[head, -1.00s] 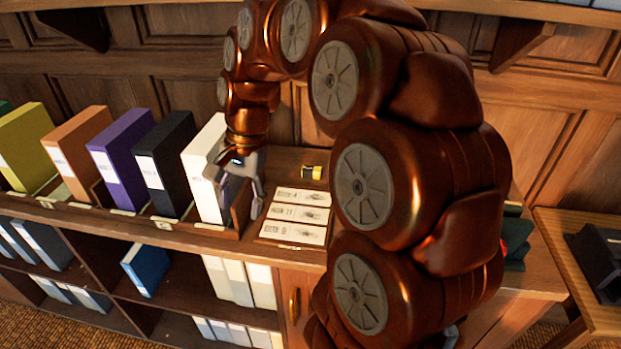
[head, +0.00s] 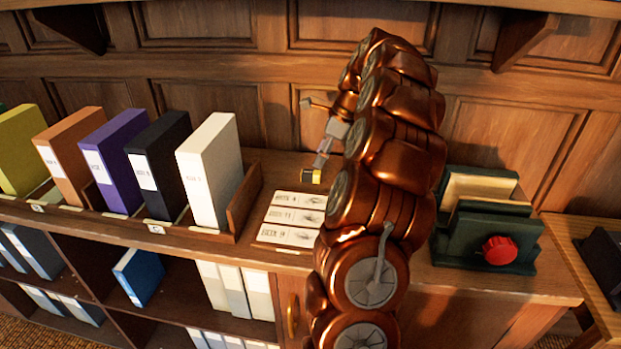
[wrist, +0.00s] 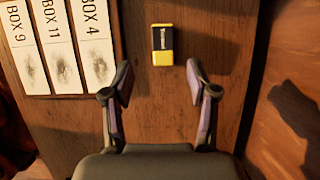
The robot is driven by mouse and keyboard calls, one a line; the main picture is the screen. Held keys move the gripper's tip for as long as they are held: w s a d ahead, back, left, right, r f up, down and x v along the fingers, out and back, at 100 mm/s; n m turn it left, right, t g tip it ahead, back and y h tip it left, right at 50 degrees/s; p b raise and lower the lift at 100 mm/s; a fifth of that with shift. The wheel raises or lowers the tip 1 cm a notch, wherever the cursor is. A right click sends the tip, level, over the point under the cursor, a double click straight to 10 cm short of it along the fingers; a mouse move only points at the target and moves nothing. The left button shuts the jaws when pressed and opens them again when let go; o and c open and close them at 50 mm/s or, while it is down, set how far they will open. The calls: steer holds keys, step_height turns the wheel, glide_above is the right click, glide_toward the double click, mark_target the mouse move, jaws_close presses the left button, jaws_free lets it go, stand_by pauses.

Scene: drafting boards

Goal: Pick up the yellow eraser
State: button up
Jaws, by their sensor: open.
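The yellow eraser (wrist: 162,45) has a dark label band around its middle and lies on the wooden counter top (wrist: 225,40). In the head view the eraser (head: 311,176) sits behind the label cards, beside my gripper. My gripper (wrist: 158,80) is open and empty, its two fingers spread apart. In the wrist view the eraser lies just beyond the fingertips, roughly between their lines, and the fingers do not enclose it.
A board of label cards (head: 292,217) lies in front of the eraser. A white binder (head: 210,170) stands in a wooden rack to the left, with other binders beyond. A green holder with a red knob (head: 499,250) stands on the right. A panelled wall rises behind.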

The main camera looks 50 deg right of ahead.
mark_target(312, 172)
steer(key=shift+p+x, duration=0.75)
steer(key=shift+x, duration=2.7)
steer(key=shift+w+d, duration=0.15)
jaws_close()
